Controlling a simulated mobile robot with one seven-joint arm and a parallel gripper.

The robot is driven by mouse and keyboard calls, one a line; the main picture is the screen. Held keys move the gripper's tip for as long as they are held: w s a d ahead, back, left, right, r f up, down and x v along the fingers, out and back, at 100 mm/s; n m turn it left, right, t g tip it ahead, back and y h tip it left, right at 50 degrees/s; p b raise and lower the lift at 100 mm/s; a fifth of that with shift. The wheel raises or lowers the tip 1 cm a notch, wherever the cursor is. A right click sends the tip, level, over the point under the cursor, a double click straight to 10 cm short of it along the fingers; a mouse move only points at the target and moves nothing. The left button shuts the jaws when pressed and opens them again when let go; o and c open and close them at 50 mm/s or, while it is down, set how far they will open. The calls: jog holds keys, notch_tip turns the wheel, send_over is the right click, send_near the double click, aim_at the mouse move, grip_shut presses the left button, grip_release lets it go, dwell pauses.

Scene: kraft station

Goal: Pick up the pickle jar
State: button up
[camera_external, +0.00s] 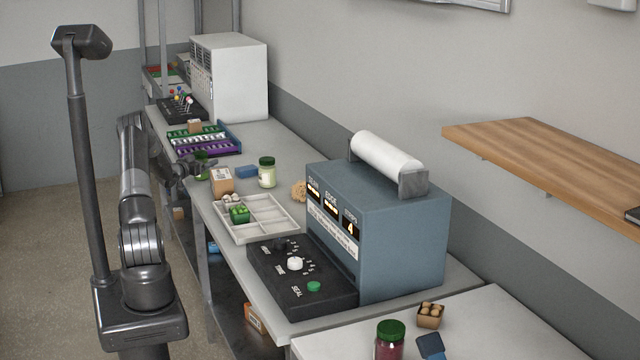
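No jar is clearly labelled as pickles at this size. My gripper (208,167) reaches over the bench's left edge at low height. Its fingers are small and dark, so I cannot tell whether they are open, shut or touching the green object. A dark red jar with a green lid (390,342) stands on the near table.
A compartment tray (284,231) and a large blue sealing machine (400,235) are nearer. Purple and green racks (208,147) lie behind. Free bench shows beyond the pale jar.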

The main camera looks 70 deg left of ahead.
aim_at(203, 151)
jog(key=c, duration=1.2)
jog(key=shift+c, duration=0.3)
jog(key=shift+r, duration=0.15)
jog(key=shift+r, duration=0.65)
notch_tip(203, 151, up, 3)
jog(key=shift+f, duration=0.15)
jog(key=w+d+r, duration=0.6)
jog(key=d, duration=0.4)
jog(key=shift+r, duration=0.4)
jog(key=shift+d, duration=0.1)
